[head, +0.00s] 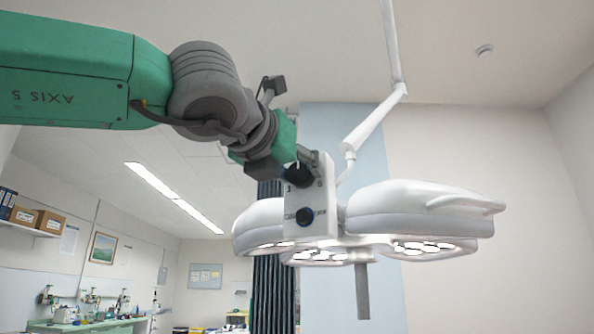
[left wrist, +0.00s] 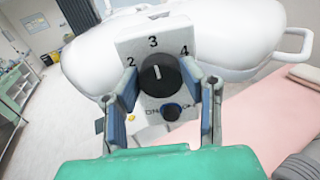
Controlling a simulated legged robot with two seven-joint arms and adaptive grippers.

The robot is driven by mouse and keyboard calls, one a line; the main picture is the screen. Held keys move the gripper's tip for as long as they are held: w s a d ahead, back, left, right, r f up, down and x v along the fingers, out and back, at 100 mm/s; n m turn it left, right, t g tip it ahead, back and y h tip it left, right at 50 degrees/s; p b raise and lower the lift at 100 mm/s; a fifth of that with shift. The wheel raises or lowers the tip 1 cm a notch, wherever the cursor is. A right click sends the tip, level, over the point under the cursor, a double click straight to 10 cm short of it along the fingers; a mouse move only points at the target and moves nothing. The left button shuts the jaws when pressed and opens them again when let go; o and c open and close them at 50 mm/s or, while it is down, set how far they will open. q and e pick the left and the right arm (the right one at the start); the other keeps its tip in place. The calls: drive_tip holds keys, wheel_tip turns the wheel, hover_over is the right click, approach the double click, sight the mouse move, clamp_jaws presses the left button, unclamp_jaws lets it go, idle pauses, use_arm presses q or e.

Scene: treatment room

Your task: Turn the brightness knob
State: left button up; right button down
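The brightness knob (left wrist: 160,76) is round and black with a white pointer line, on a white panel (left wrist: 126,47) marked 2, 3 and 4. The pointer points up, close to the 3. My left gripper (left wrist: 160,80) has one blue-padded finger at each side of the knob, with no clear gap showing, and looks shut on it. In the head view the left gripper (head: 300,168) reaches the upper part of the panel and partly hides the knob (head: 299,176). A smaller dark blue knob (left wrist: 171,112) sits below it, between the fingers. My right gripper is not in view.
The panel hangs on a white surgical lamp (head: 420,208) with lit heads, on a jointed ceiling arm (head: 372,125). A grey handle (head: 362,290) points down below it. A pink-covered bed (left wrist: 255,120) lies lower right in the wrist view. A counter (head: 110,323) stands far left.

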use_arm(q)
drive_tip(key=m+p, duration=0.2)
drive_tip(key=m, duration=0.1)
drive_tip(key=shift+r+p, duration=0.15)
drive_tip(key=shift+p, duration=0.25)
drive_tip(key=m+p, duration=0.2)
drive_tip(key=m, duration=0.2)
drive_tip(key=shift+d+p, duration=0.1)
drive_tip(key=shift+p, duration=0.3)
drive_tip(key=m+p, duration=0.2)
drive_tip(key=m, duration=0.1)
drive_tip(key=shift+m, duration=0.3)
drive_tip(key=shift+s+d+f+m+p, duration=0.1)
drive_tip(key=shift+f+m+p, duration=0.1)
drive_tip(key=shift+m+p, duration=0.35)
drive_tip(key=shift+f, duration=0.1)
drive_tip(key=o, duration=1.1)
